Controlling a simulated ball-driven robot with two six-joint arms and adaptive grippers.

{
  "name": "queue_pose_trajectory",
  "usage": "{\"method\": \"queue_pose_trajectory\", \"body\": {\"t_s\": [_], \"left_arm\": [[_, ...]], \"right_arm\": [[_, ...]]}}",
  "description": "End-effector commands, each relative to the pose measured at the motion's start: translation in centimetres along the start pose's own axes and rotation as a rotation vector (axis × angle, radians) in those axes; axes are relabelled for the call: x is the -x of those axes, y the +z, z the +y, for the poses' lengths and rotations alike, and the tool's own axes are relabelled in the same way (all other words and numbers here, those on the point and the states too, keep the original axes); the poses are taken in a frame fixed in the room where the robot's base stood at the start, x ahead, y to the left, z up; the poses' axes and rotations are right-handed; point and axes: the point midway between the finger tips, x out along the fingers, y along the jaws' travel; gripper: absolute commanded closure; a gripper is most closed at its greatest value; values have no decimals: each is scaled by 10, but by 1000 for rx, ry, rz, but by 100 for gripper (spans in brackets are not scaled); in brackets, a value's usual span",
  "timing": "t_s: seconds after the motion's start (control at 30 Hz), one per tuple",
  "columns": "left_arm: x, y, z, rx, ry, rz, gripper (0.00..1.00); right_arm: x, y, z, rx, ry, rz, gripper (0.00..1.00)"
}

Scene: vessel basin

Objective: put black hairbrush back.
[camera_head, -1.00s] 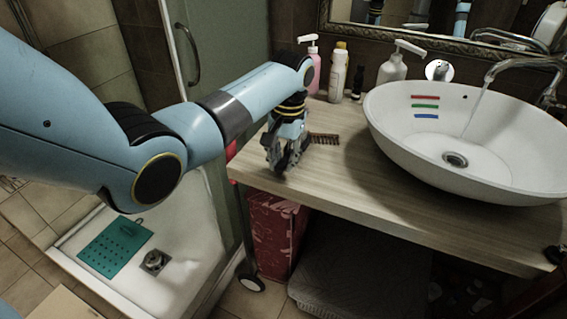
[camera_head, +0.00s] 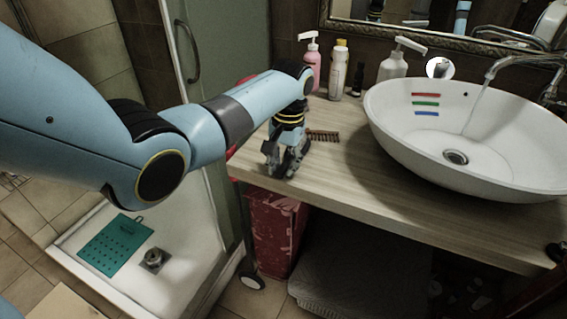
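The black hairbrush (camera_head: 323,136) lies on the wooden counter (camera_head: 345,180), left of the basin. Its dark bristled head shows; the rest is hidden behind my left gripper. My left gripper (camera_head: 282,165) points down at the counter's left front part, just left of and in front of the brush head. Its fingers are dark and small here, so I cannot tell how far apart they are or whether they touch the brush handle. My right gripper is not in view.
A white basin (camera_head: 400,140) with running water fills the right. A pink pump bottle (camera_head: 311,68), a white bottle (camera_head: 338,72), a small dark bottle (camera_head: 357,81) and a white pump bottle (camera_head: 392,69) stand at the back. The counter's front middle is clear.

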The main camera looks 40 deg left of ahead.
Motion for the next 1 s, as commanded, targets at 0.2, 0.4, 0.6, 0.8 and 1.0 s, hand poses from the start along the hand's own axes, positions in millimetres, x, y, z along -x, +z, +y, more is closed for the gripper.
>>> {"method": "queue_pose_trajectory", "body": {"t_s": [0.2, 0.4, 0.6, 0.8, 1.0], "left_arm": [[-1, 1, 1, -1, 1, -3, 56], [3, 1, 0, -1, 1, -2, 56], [34, 0, 0, 0, 1, 3, 56], [82, -1, -1, 0, 2, 3, 56], [118, 0, 0, 0, 1, 1, 56]], "right_arm": [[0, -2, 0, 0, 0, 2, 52], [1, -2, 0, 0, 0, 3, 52], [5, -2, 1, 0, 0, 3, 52], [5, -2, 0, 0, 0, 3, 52], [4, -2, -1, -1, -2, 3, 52]]}}
